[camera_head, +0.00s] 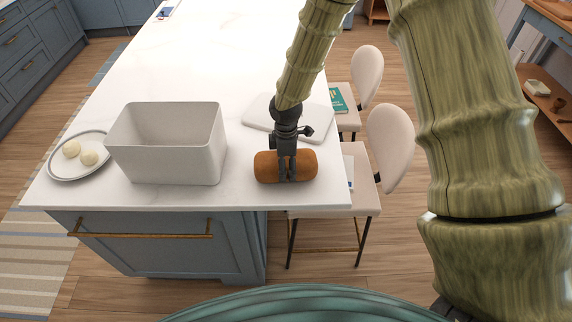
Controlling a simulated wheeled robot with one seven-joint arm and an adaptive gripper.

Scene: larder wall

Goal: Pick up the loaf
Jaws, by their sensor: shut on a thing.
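The loaf (265,167) is a brown, rounded cylinder near the front right corner of the white island top. It lies with its long side across the picture. My gripper (287,176) comes down over its middle from above and is shut on it, with the dark fingers across the loaf. The loaf's underside is hidden, so I cannot tell whether it touches the counter or is slightly above it.
A pale grey open bin (165,165) stands left of the loaf. Left of it, a round plate (58,171) holds two pale balls (80,153). A white board (258,112) lies behind my gripper. Chairs (390,143) stand along the island's right side. The counter behind is mostly clear.

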